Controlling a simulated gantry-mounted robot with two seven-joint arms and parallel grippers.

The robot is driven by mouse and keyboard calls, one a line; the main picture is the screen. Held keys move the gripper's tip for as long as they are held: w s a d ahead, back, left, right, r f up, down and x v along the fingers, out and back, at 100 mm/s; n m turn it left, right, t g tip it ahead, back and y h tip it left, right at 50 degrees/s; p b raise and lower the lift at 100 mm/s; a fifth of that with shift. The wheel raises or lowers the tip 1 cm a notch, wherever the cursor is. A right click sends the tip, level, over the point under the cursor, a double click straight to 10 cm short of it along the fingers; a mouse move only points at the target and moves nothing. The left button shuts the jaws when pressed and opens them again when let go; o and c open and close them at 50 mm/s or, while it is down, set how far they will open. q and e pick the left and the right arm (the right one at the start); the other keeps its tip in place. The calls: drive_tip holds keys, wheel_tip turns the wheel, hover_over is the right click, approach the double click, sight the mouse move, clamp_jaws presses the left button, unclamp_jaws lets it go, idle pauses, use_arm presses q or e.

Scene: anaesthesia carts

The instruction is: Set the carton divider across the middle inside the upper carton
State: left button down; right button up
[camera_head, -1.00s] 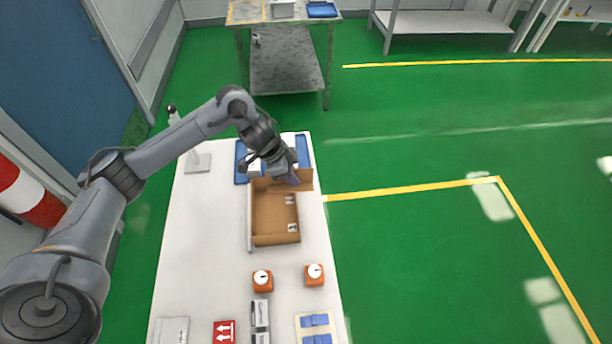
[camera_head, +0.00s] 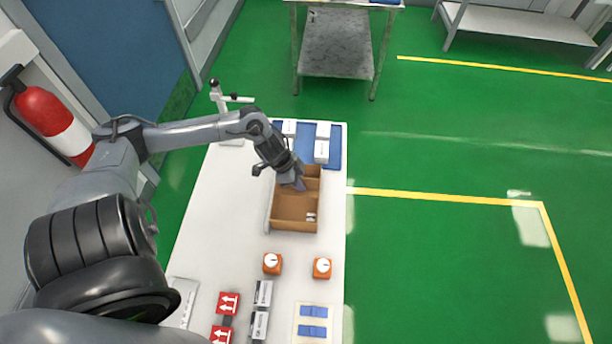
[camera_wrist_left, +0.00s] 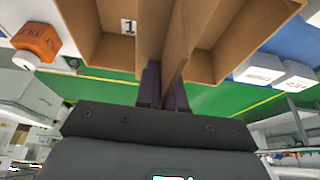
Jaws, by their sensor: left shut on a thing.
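The open brown carton (camera_head: 293,226) stands on the white table, beyond the orange pieces. The brown carton divider is in my left gripper (camera_head: 299,186) and lies crosswise in the carton, with a compartment visible on each side of it. In the left wrist view, the fingers (camera_wrist_left: 163,88) are shut on the near edge of the divider (camera_wrist_left: 180,40). The carton walls (camera_wrist_left: 215,62) spread to both sides, and a label with a "1" (camera_wrist_left: 129,26) shows inside. Whether the divider touches the carton floor is hidden. My right gripper is not in view.
A blue tray (camera_head: 333,160) with white boxes (camera_head: 322,149) lies just beyond the carton. Two orange pieces with white dials (camera_head: 272,263) (camera_head: 322,268) stand in front. Red arrow labels (camera_head: 228,303) and blue pieces (camera_head: 313,311) lie nearer. The table's left side is mostly clear.

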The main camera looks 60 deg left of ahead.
use_arm(q)
drive_tip(key=shift+s, duration=0.1)
idle(0.5)
drive_tip(key=shift+r+p, duration=0.1)
drive_tip(key=shift+p, duration=0.5)
wheel_tip(320, 180, down, 5)
drive_tip(key=b, duration=0.3)
drive_tip(key=shift+f+b, duration=0.9)
drive_tip(key=shift+f, duration=1)
drive_tip(key=shift+f, duration=0.25)
drive_tip(key=c, duration=1.2)
unclamp_jaws()
drive_tip(key=shift+o, duration=0.2)
